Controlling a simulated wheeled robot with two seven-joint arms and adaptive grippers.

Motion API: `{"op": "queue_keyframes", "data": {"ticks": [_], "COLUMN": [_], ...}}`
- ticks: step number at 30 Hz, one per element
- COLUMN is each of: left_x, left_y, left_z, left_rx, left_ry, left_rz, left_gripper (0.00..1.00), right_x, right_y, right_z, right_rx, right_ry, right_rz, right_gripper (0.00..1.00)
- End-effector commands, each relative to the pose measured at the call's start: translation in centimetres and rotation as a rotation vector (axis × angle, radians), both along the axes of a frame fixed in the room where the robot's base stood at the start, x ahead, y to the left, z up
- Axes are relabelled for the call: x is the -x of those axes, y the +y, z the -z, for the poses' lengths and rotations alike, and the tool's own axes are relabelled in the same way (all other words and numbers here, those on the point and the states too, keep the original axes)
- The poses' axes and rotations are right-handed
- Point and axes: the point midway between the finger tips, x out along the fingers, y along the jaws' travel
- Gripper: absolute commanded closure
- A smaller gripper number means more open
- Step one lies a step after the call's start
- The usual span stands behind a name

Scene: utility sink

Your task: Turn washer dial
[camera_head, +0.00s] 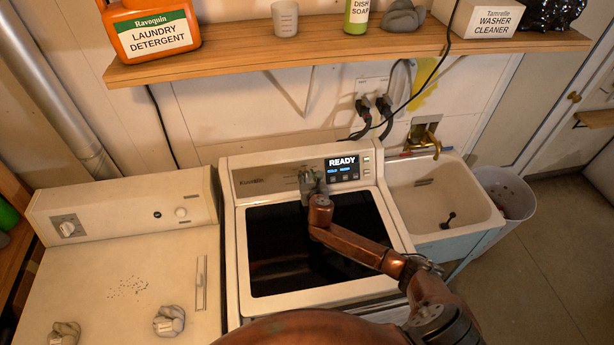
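The washer (229,235) stands in the middle, with a dark glass lid and a raised control panel at its back. Its lit display (342,168) reads READY, with smaller blue text below. My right arm reaches in from the lower right over the lid. My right gripper (309,183) is at the panel, just left of the display. I see no dial clearly on this panel; the gripper covers the spot left of the display. Whether its fingers are open or shut on something is too small to tell. My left gripper is out of view.
At left stands another white machine (120,265) with its own knob (68,228) and two grey lumps on top. A wooden shelf (340,45) with detergent and bottles hangs above. A utility sink (440,200) and a white bin (508,195) stand at right.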

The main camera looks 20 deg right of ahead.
Motion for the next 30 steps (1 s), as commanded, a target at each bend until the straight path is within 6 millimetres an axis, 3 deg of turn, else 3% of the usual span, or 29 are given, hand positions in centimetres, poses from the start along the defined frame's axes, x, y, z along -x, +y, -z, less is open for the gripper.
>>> {"op": "queue_keyframes", "data": {"ticks": [9,22,30], "left_x": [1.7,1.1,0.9], "left_y": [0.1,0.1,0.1], "left_z": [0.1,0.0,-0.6], "left_rx": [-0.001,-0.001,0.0], "left_ry": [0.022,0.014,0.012], "left_rz": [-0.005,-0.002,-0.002], "left_gripper": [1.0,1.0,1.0], "right_x": [0.0,0.1,0.1], "right_y": [-0.1,-0.1,-0.3], "right_z": [0.0,0.0,-0.1], "right_rx": [0.0,-0.019,-0.135], "right_ry": [0.0,-0.005,-0.035], "right_rz": [0.001,0.013,0.084], "right_gripper": [1.0,1.0,1.0]}}
